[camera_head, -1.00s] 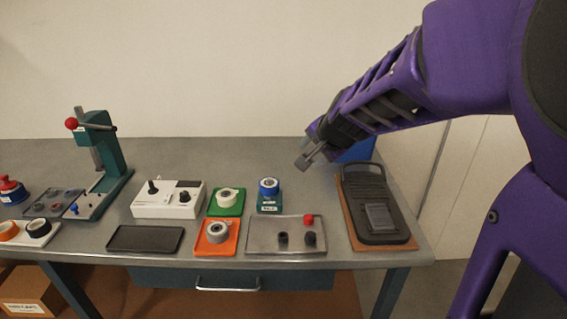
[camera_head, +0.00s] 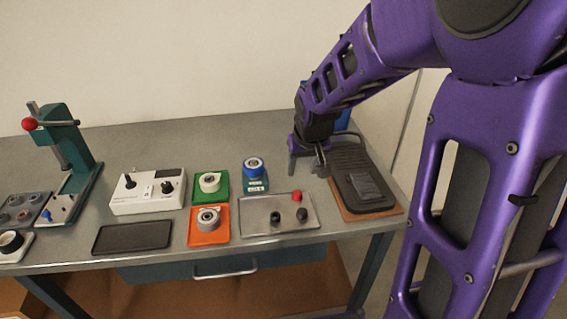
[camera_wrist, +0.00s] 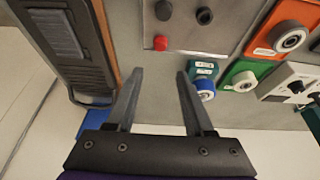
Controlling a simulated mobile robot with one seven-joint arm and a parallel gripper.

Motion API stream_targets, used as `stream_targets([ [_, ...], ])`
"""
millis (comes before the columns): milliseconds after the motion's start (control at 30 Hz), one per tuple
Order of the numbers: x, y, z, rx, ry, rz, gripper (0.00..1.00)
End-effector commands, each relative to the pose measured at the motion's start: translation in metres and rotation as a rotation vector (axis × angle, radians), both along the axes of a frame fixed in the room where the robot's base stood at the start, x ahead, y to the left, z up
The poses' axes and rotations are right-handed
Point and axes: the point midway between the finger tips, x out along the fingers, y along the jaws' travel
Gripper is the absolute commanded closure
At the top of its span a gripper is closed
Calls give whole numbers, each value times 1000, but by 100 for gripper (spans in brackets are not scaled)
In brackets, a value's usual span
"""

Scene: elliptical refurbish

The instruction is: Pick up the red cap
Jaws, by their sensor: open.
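The red cap (camera_head: 297,196) sits at the upper right of a grey metal tray (camera_head: 259,223), beside two black caps (camera_head: 275,218). In the wrist view the red cap (camera_wrist: 160,43) is near the tray's edge, ahead of my fingers and between their lines. My gripper (camera_head: 306,170) is open and empty above the table, behind the tray and apart from the cap. In the wrist view both fingers of my gripper (camera_wrist: 159,75) are spread, with bare table between them.
A black device on a brown board (camera_head: 367,211) lies right of the tray. A blue tape roll on a teal base (camera_head: 254,171) stands behind it. Orange (camera_head: 207,237) and green (camera_head: 222,188) trays holding rolls and a white control box (camera_head: 148,191) are to the left.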

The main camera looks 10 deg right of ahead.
Motion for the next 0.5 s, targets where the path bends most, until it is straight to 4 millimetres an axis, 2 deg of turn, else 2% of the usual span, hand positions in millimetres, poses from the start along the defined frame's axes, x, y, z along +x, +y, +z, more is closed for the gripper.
stream_targets([
  [33, 4, 1, -14, 2, 5, 1, 47],
  [200, 17, 1, -46, 1, 3, 0, 47],
  [300, 23, 1, -58, 1, 1, -1, 47],
  [500, 27, 0, -69, 1, -1, -3, 47],
])
